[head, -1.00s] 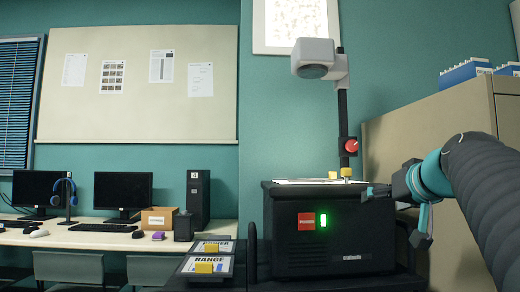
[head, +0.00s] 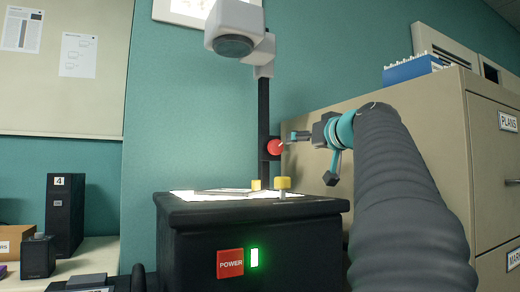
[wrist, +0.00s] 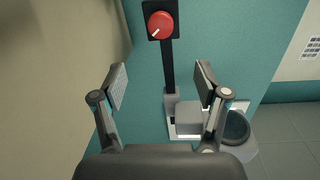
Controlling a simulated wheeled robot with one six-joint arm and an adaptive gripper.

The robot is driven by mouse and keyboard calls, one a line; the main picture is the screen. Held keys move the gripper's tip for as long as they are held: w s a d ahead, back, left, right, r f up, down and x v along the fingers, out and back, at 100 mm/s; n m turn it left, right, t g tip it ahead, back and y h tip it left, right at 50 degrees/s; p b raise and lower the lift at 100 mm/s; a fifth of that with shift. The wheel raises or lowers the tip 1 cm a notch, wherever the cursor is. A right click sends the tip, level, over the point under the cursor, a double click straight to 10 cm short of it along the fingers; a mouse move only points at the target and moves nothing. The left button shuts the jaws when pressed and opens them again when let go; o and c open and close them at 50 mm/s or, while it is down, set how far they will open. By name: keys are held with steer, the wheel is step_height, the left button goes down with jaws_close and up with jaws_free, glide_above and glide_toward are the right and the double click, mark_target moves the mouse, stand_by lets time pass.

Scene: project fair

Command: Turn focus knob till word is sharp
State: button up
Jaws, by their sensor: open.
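The red round focus knob (head: 274,147) sits on a black plate on the projector's upright post (head: 263,103). In the wrist view the knob (wrist: 160,25) is near the top, with a white mark towards its lower left. My gripper (head: 294,137) is just right of the knob in the head view. In the wrist view my gripper (wrist: 160,72) has its fingers spread wide with nothing between them, and the knob lies beyond the fingertips. The projected picture (head: 205,10) is mostly cut off at the top, so no word can be read.
The projector body (head: 180,250) has a red power button (head: 230,263) and a lit green light (head: 254,257). Yellow-topped pegs (head: 282,184) stand on its top. The projector head (head: 234,28) is above. A beige cabinet (head: 400,130) stands close at the right.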

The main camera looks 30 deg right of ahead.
mark_target(277, 146)
steer(key=w+p, duration=0.1)
steer(key=w, duration=0.3)
steer(key=w+d+p, duration=0.1)
steer(key=w, duration=0.4)
steer(key=w+p, duration=0.2)
steer(key=w, duration=0.3)
steer(key=shift+w+d, duration=0.15)
steer(key=shift+d, duration=0.25)
steer(key=shift+r, duration=0.1)
steer(key=c, duration=1.2)
